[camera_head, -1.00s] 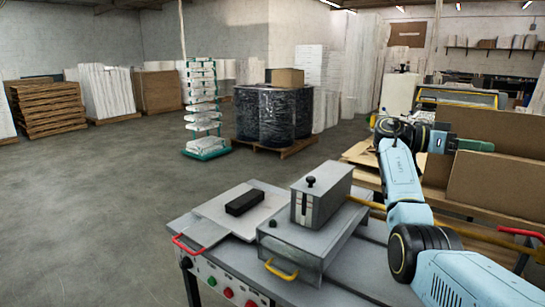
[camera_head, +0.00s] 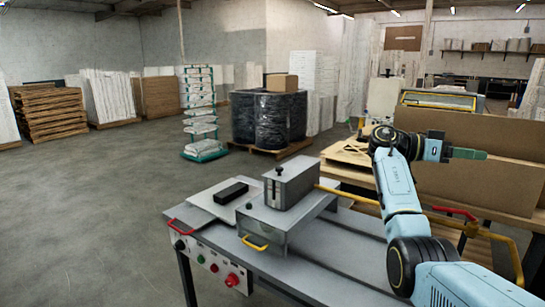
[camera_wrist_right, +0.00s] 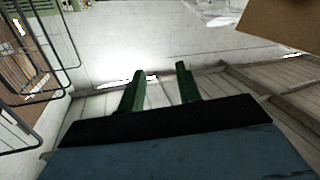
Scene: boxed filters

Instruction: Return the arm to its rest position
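My right arm comes in from the lower right of the head view, bent up beside the grey machine table. Its green-fingered right gripper (camera_head: 468,153) points right, in front of the big brown boards. In the right wrist view the two green fingers of this gripper (camera_wrist_right: 160,88) stand apart with nothing between them. The gripper is clear of the table and holds nothing. My left gripper and left arm do not show in the head view.
A grey machine table (camera_head: 330,255) with a grey metal block (camera_head: 290,187) and a black bar (camera_head: 231,192) stands in front. Brown boards (camera_head: 500,190) stand close behind the right arm. A green-framed rack (camera_head: 205,153) and black-wrapped drums (camera_head: 270,120) are farther back. The floor at left is free.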

